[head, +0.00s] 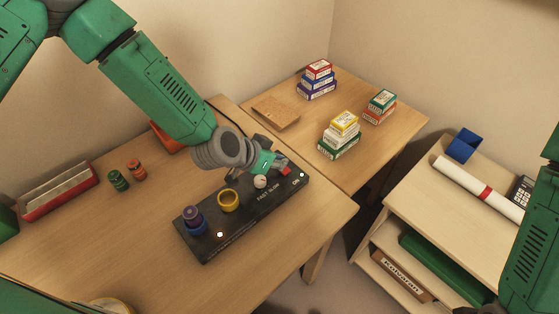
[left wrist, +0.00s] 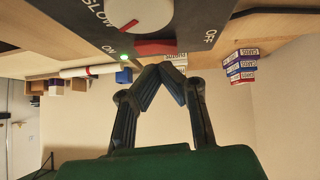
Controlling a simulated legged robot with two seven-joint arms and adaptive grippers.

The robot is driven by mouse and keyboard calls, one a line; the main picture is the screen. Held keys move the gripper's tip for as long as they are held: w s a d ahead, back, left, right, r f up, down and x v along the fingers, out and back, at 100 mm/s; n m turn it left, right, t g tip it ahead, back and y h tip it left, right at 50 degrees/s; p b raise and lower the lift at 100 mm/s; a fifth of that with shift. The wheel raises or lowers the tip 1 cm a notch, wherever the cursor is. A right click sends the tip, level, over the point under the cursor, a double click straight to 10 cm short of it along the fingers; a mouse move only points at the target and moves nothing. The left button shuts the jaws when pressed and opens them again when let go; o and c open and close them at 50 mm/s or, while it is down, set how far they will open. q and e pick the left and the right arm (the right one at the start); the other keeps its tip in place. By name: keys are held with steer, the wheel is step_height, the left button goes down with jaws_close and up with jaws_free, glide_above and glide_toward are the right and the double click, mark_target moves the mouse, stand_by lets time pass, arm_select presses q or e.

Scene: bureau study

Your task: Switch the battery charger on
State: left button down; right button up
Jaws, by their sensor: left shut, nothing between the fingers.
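The battery charger (head: 215,245) is a long black box on the desk. A purple-and-blue battery (head: 193,218) stands in one holder; the yellow ring holder (head: 228,200) looks empty. A pale dial (head: 260,181) is near its right end. The red switch (head: 285,170) lies beyond the dial; it also shows in the left wrist view (left wrist: 155,46), between ON and OFF labels. A green light (left wrist: 123,57) glows by ON. My left gripper (head: 273,166) is shut and empty, its tips (left wrist: 165,70) close to the switch; contact and the rocker's tilt are unclear. My right gripper is out of view.
A green battery (head: 118,180) and an orange battery (head: 137,170) stand on the desk by a red tray (head: 58,191). Stacked card boxes (head: 338,135) stand on the back table. A shelf (head: 408,195) with a rolled paper (head: 470,186) is at right.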

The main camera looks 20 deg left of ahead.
arm_select(q)
step_height(320, 180, up, 4)
steer(key=shift+d+p, duration=0.15)
steer(key=shift+p, duration=1.05)
steer(key=s+v, duration=0.1)
steer(key=v, duration=0.8)
steer(key=shift+s+d+b, duration=0.25)
steer(key=shift+s+b, duration=0.1)
steer(key=shift+b, duration=0.05)
steer(key=shift+f, duration=0.2)
